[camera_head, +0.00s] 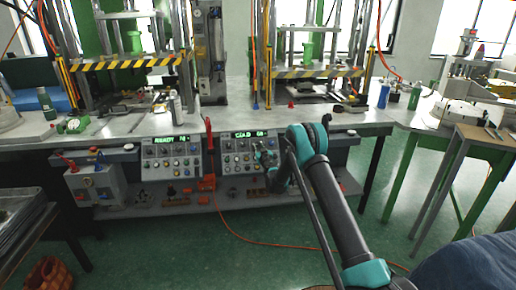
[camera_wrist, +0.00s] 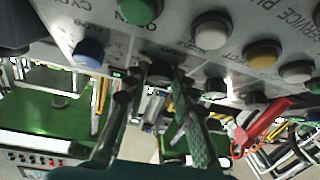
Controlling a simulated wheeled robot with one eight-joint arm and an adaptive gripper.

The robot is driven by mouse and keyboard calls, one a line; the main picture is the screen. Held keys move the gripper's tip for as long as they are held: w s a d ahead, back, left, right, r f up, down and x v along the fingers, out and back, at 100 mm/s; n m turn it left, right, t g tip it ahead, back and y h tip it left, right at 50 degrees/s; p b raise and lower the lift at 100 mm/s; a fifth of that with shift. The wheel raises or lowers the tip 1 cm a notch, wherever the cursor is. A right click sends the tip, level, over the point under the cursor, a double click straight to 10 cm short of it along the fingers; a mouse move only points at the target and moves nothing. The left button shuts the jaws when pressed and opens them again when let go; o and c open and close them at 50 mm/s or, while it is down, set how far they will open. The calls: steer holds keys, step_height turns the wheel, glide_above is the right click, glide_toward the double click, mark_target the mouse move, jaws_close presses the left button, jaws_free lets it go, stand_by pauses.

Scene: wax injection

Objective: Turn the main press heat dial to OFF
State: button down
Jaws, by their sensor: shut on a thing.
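In the wrist view, a dark round dial (camera_wrist: 160,72) on the grey control panel (camera_wrist: 180,30) sits between my two fingertips. My gripper (camera_wrist: 153,85) is shut on this dial, with one finger on each side. The dial's pointer and its label are too small or hidden to read. In the head view, my gripper (camera_head: 268,160) is at the right control panel (camera_head: 232,163), under the right press, and covers part of its right side. That panel has a lit green display (camera_head: 248,134) that seems to read COLD and a number.
In the wrist view, blue (camera_wrist: 88,53), green (camera_wrist: 138,10), white (camera_wrist: 211,30) and yellow (camera_wrist: 263,54) buttons and a red lever (camera_wrist: 263,122) are close around the fingers. A left control panel (camera_head: 171,158) is beside the right one. An orange cable crosses the floor.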

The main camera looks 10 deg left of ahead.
steer(key=shift+n+y, duration=0.4)
steer(key=shift+n, duration=0.2)
steer(key=c, duration=1.2)
jaws_free()
steer(key=v, duration=1.2)
steer(key=shift+d+r, duration=0.1)
steer(key=shift+r, duration=0.1)
